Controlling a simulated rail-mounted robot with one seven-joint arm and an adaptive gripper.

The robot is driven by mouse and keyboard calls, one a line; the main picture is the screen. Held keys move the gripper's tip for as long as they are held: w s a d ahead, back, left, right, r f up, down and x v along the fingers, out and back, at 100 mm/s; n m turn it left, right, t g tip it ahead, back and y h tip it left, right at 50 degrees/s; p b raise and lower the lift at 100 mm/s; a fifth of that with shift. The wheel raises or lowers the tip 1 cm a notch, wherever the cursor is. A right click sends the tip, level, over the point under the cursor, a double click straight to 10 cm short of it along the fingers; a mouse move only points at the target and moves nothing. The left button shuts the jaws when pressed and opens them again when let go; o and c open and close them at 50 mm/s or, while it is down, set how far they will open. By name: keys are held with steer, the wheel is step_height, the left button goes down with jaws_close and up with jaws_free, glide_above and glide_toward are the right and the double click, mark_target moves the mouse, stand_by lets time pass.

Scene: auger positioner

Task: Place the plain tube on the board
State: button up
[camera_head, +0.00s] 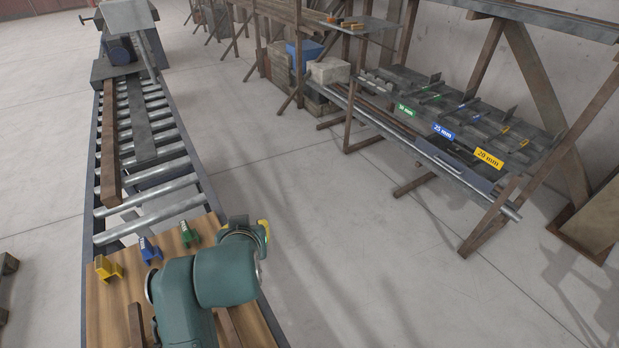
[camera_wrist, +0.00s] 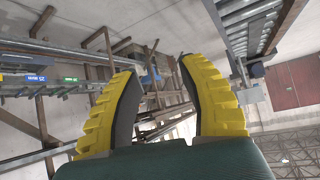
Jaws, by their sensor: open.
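The wooden board (camera_head: 103,315) lies at the near end of the roller conveyor. A yellow bracket (camera_head: 108,268), a blue bracket (camera_head: 150,250) and a green bracket (camera_head: 189,234) stand along its far part. My gripper (camera_wrist: 157,68) is open and empty in the wrist view, with yellow ribbed fingers apart. In the head view only a bit of yellow finger (camera_head: 264,230) shows past my green arm, which hides part of the board. A long grey tube (camera_head: 420,150) lies along the front of the rack at the right; I cannot tell if it is the plain tube.
The rack's upper bays carry a green 30 mm label (camera_head: 405,110), a blue 25 mm label (camera_head: 443,131) and a yellow 20 mm label (camera_head: 488,158). The roller conveyor (camera_head: 165,190) runs away from the board. Bare floor (camera_head: 330,230) lies between conveyor and rack.

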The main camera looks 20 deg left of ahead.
steer(key=s+d+r+m+t+h, duration=0.15)
steer(key=d+r+m+t, duration=0.25)
steer(key=d+r+t, duration=1.15)
steer(key=s+d+r+m+g+h, duration=0.1)
steer(key=s+d+r+h, duration=0.1)
steer(key=s+d+r, duration=0.35)
steer(key=s+d+r+m+g+h, duration=0.1)
steer(key=s+d+r+h, duration=0.1)
steer(key=d+r, duration=0.65)
steer(key=r+p, duration=0.2)
steer(key=p, duration=0.1)
steer(key=d+r+p, duration=0.1)
steer(key=r+p, duration=0.2)
steer(key=p, duration=0.1)
steer(key=shift+s+d+r, duration=0.1)
steer(key=shift+d+r, duration=0.05)
steer(key=shift+r, duration=0.1)
